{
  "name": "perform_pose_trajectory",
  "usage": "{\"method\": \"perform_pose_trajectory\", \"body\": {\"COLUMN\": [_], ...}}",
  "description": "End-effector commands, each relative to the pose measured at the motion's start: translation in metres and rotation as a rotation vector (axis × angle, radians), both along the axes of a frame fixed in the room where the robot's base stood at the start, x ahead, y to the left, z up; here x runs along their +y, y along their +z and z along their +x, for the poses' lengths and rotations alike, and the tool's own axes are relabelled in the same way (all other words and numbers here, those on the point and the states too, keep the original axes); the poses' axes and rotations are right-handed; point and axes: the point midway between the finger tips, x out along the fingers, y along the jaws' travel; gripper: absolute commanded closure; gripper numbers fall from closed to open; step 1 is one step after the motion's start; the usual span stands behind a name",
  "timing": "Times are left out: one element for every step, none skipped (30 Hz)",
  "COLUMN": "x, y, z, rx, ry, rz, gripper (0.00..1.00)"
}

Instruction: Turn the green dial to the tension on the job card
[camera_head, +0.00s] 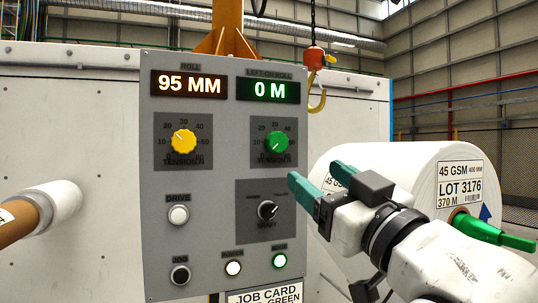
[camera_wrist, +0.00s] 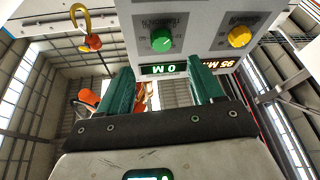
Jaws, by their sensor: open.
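The green dial (camera_head: 277,141) sits on the upper right of the grey control panel (camera_head: 217,195), under the "0 M" display. Its scale reads tension in tens; the knob's exact setting is too small to tell. It also shows upside down in the wrist view (camera_wrist: 162,39). The job card (camera_head: 265,296) is at the panel's bottom edge, mostly cut off; only "JOB CARD" and "GREEN" are legible, no tension value. My gripper (camera_head: 316,174) is open and empty, apart from the dial, to its lower right in the head view. Its fingers also show in the wrist view (camera_wrist: 160,72).
The panel also has a yellow dial (camera_head: 184,141), a "95 MM" display (camera_head: 189,85), a black selector knob (camera_head: 267,210) and several push buttons. A red hoist block with a yellow hook (camera_head: 317,98) hangs beside the panel.

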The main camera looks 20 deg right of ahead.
Motion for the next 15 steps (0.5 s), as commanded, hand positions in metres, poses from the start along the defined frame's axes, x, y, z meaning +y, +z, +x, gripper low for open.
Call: {"method": "perform_pose_trajectory", "body": {"x": [0.001, 0.002, 0.002, 0.003, 0.003, 0.004, 0.004, 0.005, 0.006, 0.007, 0.007, 0.008, 0.009, 0.01, 0.011], "y": [0.006, 0.008, 0.01, 0.011, 0.012, 0.014, 0.016, 0.017, 0.02, 0.023, 0.025, 0.028, 0.03, 0.032, 0.035], "z": [-0.001, -0.001, 0.001, 0.003, 0.007, 0.011, 0.015, 0.02, 0.027, 0.032, 0.037, 0.044, 0.049, 0.054, 0.06], "rx": [-0.013, -0.017, -0.019, -0.018, -0.016, -0.015, -0.015, -0.015, -0.014, -0.015, -0.014, -0.014, -0.013, -0.013, -0.015], "ry": [0.002, 0.003, 0.003, 0.003, 0.003, 0.003, 0.003, 0.003, 0.002, 0.003, 0.003, 0.003, 0.003, 0.003, 0.003], "rz": [-0.006, -0.007, -0.007, -0.008, -0.008, -0.008, -0.008, -0.008, -0.008, -0.007, -0.007, -0.007, -0.007, -0.007, -0.008], "gripper": [0.34, 0.34, 0.34, 0.34, 0.34, 0.34, 0.34, 0.34, 0.34, 0.34, 0.34, 0.34, 0.34, 0.34, 0.34]}}
